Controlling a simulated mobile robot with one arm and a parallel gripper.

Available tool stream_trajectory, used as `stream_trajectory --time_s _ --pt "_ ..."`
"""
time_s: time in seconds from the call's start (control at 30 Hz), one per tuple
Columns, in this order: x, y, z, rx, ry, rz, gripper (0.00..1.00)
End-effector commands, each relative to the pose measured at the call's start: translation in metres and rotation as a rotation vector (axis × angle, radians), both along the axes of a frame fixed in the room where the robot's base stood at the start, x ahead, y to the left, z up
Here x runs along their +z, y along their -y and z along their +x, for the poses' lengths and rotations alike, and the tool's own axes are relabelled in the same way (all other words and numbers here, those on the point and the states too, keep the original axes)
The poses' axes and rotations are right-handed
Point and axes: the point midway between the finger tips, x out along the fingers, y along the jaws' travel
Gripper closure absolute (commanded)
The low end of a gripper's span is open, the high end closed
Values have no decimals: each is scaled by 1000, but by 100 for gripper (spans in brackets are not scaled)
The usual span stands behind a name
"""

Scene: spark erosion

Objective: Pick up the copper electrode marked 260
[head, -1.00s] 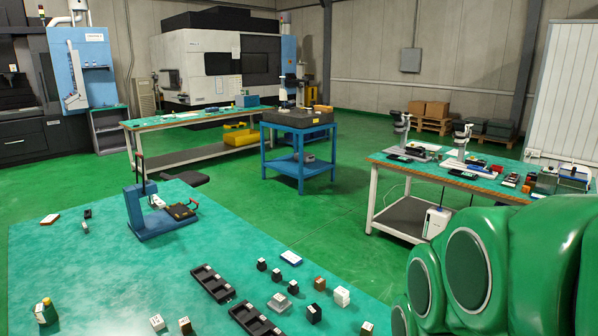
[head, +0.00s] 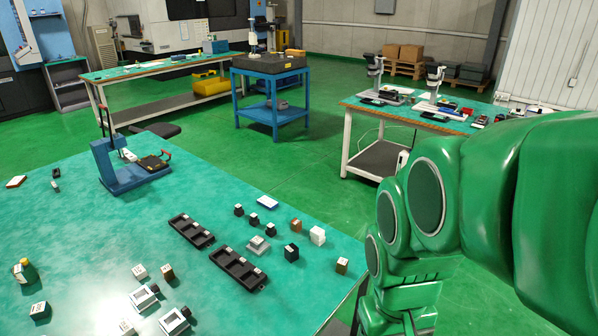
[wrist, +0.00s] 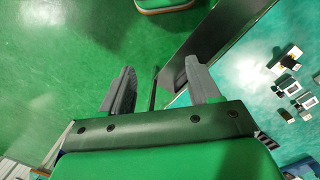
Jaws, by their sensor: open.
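Small blocks stand on the teal bench top (head: 90,240) in the head view. One block with copper-brown sides (head: 296,226) is at the right of the group, beside a white block. Another with brownish sides and a pale top (head: 342,266) stands near the bench's right edge. A third brownish one (head: 167,272) is left of centre. Their markings are too small to read, so I cannot tell which is 260. My gripper (wrist: 160,85) is open and empty in the wrist view, over the floor beside a bench edge. In the head view it is low at right, partly cut off.
Two black trays (head: 191,231) (head: 238,270) lie among the blocks. Another bench (head: 440,118) holds instruments behind my arm. Green floor lies between the benches.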

Motion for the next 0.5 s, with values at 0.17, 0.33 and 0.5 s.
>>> stream_trajectory --time_s 0.17,0.33,0.5 --pt "-9 31 69 80 149 -71 38" --pt "-12 63 139 178 301 -154 38" --pt "-8 111 196 173 408 -273 38"
